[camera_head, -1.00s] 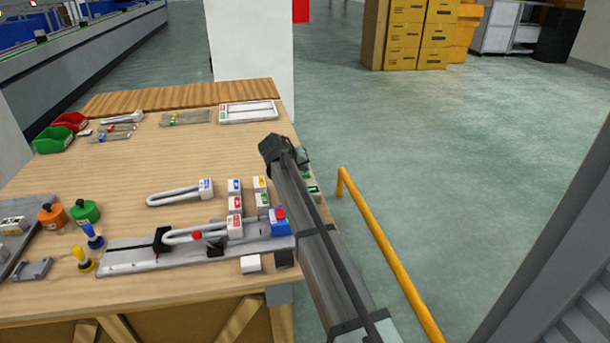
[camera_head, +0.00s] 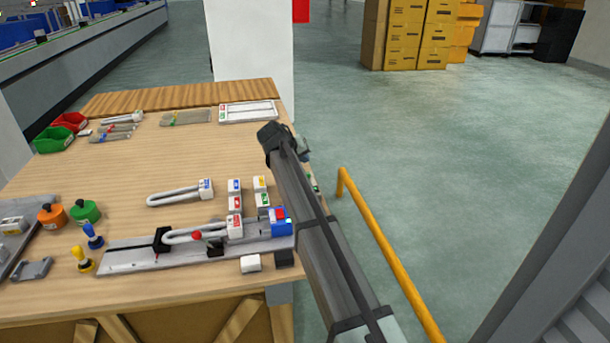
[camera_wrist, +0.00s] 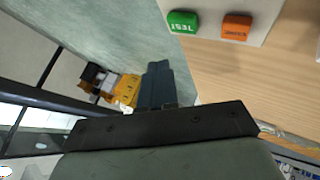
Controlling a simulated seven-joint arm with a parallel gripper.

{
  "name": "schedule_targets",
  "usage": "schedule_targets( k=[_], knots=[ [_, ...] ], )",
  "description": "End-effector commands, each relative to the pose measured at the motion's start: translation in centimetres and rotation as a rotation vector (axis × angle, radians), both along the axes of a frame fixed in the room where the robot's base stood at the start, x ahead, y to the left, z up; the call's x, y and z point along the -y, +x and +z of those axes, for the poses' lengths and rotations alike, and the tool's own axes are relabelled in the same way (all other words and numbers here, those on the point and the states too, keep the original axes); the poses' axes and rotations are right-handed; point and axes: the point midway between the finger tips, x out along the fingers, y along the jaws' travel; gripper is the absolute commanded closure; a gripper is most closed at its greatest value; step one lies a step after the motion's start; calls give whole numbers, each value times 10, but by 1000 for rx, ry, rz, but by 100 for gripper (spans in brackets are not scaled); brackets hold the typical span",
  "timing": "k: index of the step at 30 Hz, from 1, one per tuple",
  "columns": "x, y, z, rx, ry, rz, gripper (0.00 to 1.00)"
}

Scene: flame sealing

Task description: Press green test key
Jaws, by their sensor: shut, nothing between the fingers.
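The green key marked TEST (camera_wrist: 183,21) sits on a pale panel (camera_wrist: 208,8) at the top of the wrist view. My gripper (camera_wrist: 157,66) is shut and empty, its dark fingers below and left of the green key in that picture. A gap shows between fingertips and key in the picture; I cannot tell the depth between them. In the head view my arm covers the right edge of the table, and the gripper and most of the panel are hidden behind it.
An orange key (camera_wrist: 236,27) sits right of the green one. A yellow guard rail (camera_head: 385,250) stands right of my arm. Small labelled blocks (camera_head: 235,187) stand on the table.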

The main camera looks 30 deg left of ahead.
Motion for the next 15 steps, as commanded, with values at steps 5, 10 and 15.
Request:
schedule_targets(
  k=[5,10,15],
  knots=[
    [0,0,15,0,1,-1,100],
    [0,0,22,-1,0,-1,100],
    [0,0,21,-1,0,-1,100]
  ],
)
